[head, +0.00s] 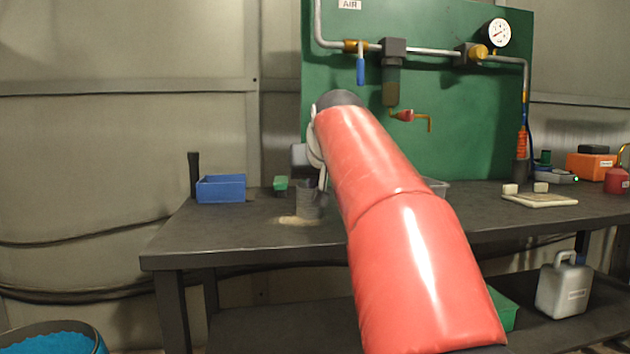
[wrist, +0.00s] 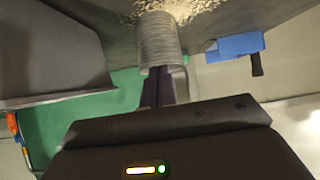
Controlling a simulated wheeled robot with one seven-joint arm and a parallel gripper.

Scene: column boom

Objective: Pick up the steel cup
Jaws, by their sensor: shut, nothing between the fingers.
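The steel cup (head: 308,200) is a grey ribbed cylinder standing on the dark workbench (head: 225,237), beside a pale patch of grains. In the wrist view the cup (wrist: 159,42) shows large at the top centre, with the grains around its base. My gripper (wrist: 160,88) is shut and empty, its dark fingers close to the cup's rim end. Whether they touch the cup cannot be told. In the head view my red-sleeved arm hides much of the gripper, and only grey parts show just above the cup.
A blue bin (head: 221,189) and a dark post (head: 194,174) stand left of the cup, with a small green block (head: 281,184) behind it. A green panel (head: 340,60) with air pipes rises behind the bench. The bench's front left is clear.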

